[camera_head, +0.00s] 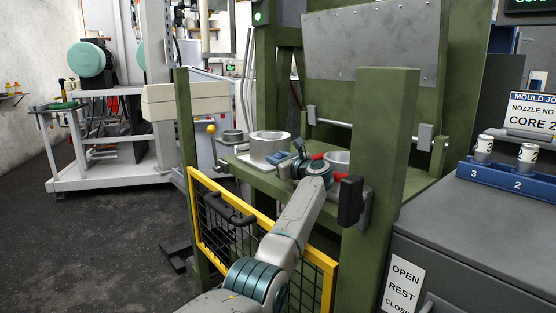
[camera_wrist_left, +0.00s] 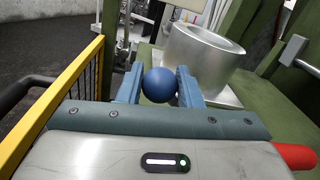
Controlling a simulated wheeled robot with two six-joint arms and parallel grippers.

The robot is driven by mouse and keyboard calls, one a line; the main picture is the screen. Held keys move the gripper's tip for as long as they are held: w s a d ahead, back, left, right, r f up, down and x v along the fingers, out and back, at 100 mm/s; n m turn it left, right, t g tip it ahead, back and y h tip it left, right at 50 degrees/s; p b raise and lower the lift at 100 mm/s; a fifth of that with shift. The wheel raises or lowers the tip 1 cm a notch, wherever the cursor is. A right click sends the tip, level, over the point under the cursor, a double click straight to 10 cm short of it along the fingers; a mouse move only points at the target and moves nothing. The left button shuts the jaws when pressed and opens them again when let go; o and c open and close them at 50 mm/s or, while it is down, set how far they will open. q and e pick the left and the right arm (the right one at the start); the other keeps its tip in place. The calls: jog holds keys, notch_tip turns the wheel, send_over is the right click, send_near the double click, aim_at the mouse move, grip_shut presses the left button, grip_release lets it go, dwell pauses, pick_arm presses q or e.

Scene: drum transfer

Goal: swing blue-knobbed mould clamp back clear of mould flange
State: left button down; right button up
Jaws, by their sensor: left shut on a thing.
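The blue knob (camera_wrist_left: 159,84) of the mould clamp sits between the two blue fingers of my left gripper (camera_wrist_left: 160,88) in the left wrist view, with a finger against each side. In the head view my left gripper (camera_head: 298,149) is over the green press table, just right of the silver ring-shaped mould (camera_head: 268,149). The mould also shows in the left wrist view (camera_wrist_left: 190,60), behind and right of the knob, on a bright flange plate (camera_wrist_left: 217,92). The clamp's arm is mostly hidden, so I cannot tell how it lies against the flange. My right gripper is not in view.
A yellow-framed mesh guard (camera_head: 206,222) stands in front of the press, left of my arm. A thick green post (camera_head: 380,170) rises close on the right. A second silver ring (camera_head: 338,160) and a yellow knob (camera_head: 211,129) are nearby. A blue rack (camera_head: 510,178) lies right.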

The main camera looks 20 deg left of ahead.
pick_arm(q)
jog(key=c, duration=1.1)
grip_release()
jog(key=shift+o, duration=0.2)
